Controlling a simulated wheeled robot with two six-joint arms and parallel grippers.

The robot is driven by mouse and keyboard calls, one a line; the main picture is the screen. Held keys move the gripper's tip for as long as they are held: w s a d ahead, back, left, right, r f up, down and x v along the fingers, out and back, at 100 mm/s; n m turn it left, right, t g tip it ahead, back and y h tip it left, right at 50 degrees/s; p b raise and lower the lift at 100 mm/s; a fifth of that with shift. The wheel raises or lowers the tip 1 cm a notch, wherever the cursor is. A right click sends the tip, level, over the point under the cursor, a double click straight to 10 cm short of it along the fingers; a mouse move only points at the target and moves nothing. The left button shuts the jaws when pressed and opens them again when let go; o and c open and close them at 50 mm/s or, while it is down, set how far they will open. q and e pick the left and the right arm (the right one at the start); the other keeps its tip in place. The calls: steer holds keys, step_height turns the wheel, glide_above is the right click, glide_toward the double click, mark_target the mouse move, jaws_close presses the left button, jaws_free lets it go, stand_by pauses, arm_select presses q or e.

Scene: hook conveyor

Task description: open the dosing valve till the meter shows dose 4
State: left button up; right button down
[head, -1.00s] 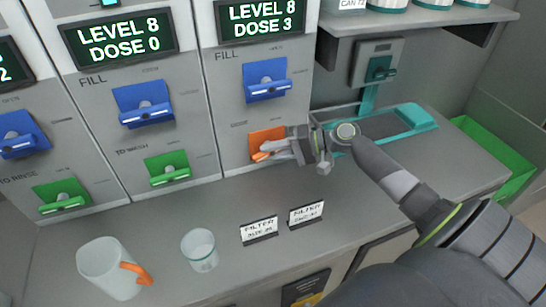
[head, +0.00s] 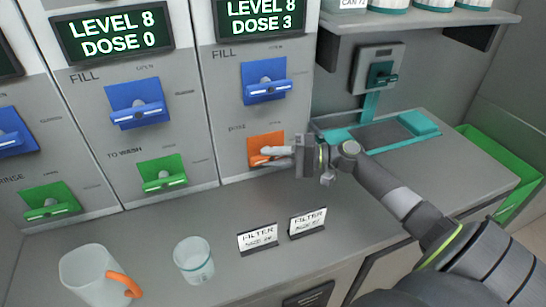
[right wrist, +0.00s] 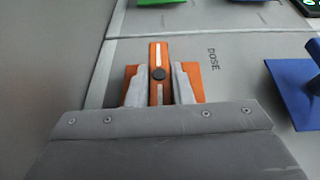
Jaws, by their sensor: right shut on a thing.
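The orange dosing valve (head: 262,141) is on the right-hand panel, low down, beside the word DOSE. Its meter (head: 266,17) above reads LEVEL 8, DOSE 3. My right gripper (head: 270,155) is at the valve, shut on its handle, and partly hides it in the head view. In the right wrist view, the two fingers stand on either side of the orange handle (right wrist: 158,58), which has a white stripe and a dark round pivot. My left gripper is not in view.
A blue FILL valve (head: 265,82) sits above the dosing valve. The neighbouring panel's meter (head: 112,34) reads LEVEL 8, DOSE 0.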

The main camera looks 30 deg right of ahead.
steer(key=c, duration=1.3)
jaws_free()
steer(key=shift+s+d+f, duration=0.1)
steer(key=shift+s+d, duration=0.2)
steer(key=shift+d, duration=0.2)
steer(key=v, duration=1.6)
steer(key=shift+s+d, duration=0.1)
steer(key=shift+d, duration=0.05)
